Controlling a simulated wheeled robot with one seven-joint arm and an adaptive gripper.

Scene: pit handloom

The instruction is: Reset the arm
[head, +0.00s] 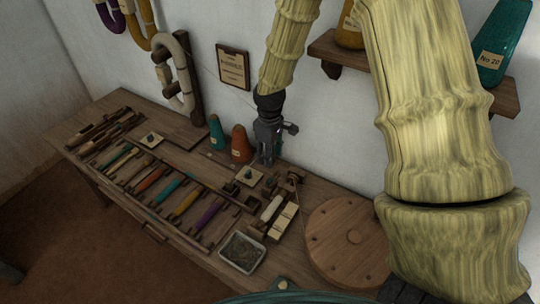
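My arm reaches in from the upper right and hangs down over the back of the wooden bench. My gripper (267,158) points downward near the wall, just right of an orange-brown cone (241,144). The gripper is small and dark here, and I cannot make out whether its fingers are apart or together. I see nothing clearly held in it. The near arm links hide part of the wall and the bench's right end.
The bench (128,206) carries a rack of coloured shuttles (165,188), a teal cone (216,131), a grey tray (242,251) and a round wooden disc (352,238). A shelf (335,52) with cones is behind my arm. A plaque (233,68) hangs on the wall. Floor at left is mostly clear.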

